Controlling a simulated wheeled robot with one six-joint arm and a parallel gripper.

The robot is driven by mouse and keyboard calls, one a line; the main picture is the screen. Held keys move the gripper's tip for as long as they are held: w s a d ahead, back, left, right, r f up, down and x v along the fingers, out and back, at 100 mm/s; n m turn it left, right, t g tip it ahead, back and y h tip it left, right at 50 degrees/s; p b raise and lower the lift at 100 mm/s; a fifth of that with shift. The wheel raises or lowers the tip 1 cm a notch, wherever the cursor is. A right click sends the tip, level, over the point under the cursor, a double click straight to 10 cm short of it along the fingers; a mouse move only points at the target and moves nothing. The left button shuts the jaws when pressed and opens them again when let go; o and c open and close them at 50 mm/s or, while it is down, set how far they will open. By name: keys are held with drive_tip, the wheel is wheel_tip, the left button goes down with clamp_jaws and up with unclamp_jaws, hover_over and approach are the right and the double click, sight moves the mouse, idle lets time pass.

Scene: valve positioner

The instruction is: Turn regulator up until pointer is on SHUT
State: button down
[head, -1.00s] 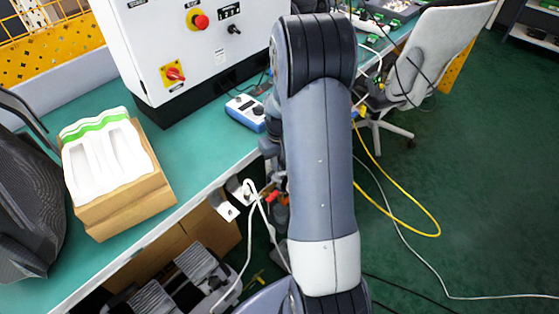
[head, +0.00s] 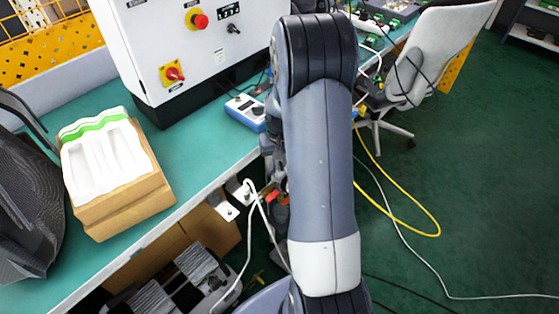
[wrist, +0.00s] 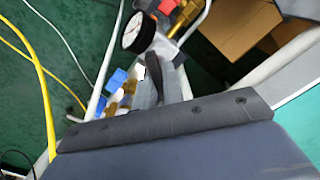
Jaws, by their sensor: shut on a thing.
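My gripper (wrist: 160,82) shows in the wrist view as grey fingers beyond the dark wide bar of its body. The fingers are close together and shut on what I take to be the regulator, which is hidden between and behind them. A round gauge (wrist: 134,31) with a white face and black rim sits just beyond the fingertips, seen at a slant. I cannot read its pointer or any SHUT mark. In the head view my own arm covers the gripper and most of the work spot.
Blue-capped fittings (wrist: 117,79) and brass fittings (wrist: 184,14) crowd the fingers. The green bench (head: 205,158) carries a white control cabinet (head: 185,50), a blue-and-white box (head: 245,112) and a cardboard box (head: 130,205). A chair (head: 425,60) and yellow cable (head: 412,232) lie right.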

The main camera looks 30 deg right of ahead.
drive_tip(key=c, duration=1.5)
unclamp_jaws()
drive_tip(key=shift+r, duration=0.1)
wheel_tip(320, 180, up, 11)
drive_tip(key=shift+f+p, duration=0.15)
drive_tip(key=shift+p, duration=0.3)
wheel_tip(320, 180, down, 11)
drive_tip(key=shift+b, duration=0.45)
drive_tip(key=shift+n, duration=0.8)
